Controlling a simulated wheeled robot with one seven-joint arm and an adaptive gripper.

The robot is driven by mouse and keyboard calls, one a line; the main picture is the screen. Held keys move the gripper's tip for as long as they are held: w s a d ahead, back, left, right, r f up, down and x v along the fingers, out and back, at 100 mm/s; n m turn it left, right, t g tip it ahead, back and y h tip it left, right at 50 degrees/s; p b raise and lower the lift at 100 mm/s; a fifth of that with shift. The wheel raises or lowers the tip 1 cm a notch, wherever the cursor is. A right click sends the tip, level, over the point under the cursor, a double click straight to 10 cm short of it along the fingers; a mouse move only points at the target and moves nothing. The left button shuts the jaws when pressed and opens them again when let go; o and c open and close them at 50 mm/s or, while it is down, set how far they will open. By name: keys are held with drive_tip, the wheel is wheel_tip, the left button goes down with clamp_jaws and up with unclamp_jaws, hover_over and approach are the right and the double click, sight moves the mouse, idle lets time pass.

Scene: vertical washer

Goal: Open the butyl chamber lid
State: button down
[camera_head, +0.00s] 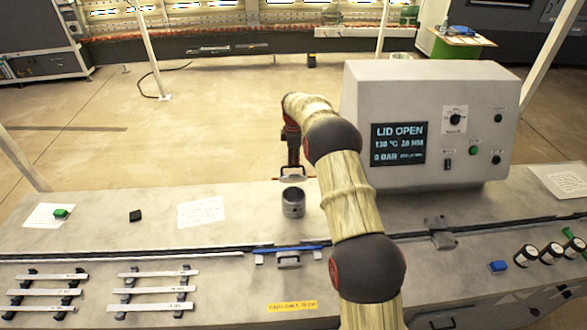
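A grey metal cylinder (293,205) stands on the bench with its dark round top facing up; it may be the chamber, but I see no label naming it. I cannot make out a separate lid on it. The control box display (398,144) reads "LID OPEN", with "0 BAR" below. My gripper (292,172) points down just behind the cylinder, close to it in the picture. Its fingers are small and dark, and I cannot tell whether they are open or shut or touch anything.
The grey control box (430,90) stands right of my arm. A blue strip with a metal clamp (288,261) lies in front of the cylinder. Labelled bars on racks (150,291) lie front left, several dark bottles (551,253) at right. The bench left of the cylinder is mostly clear.

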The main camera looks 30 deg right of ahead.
drive_tip(key=c, duration=2.5)
unclamp_jaws()
drive_tip(key=shift+s+f, duration=0.2)
drive_tip(key=shift+f, duration=0.8)
drive_tip(key=shift+o, duration=1.4)
drive_tip(key=shift+s+a, duration=0.1)
drive_tip(key=shift+s, duration=0.05)
drive_tip(key=o, duration=0.3)
drive_tip(key=shift+w+f+g, duration=0.1)
drive_tip(key=shift+w+g, duration=0.1)
drive_tip(key=shift+g, duration=0.1)
drive_tip(key=shift+w+r, duration=0.25)
drive_tip(key=shift+r, duration=0.2)
drive_tip(key=w+d+r+p, duration=0.2)
drive_tip(key=w+r+p, duration=0.4)
drive_tip(key=p, duration=0.1)
drive_tip(key=shift+d+r, duration=0.15)
drive_tip(key=shift+d, duration=0.25)
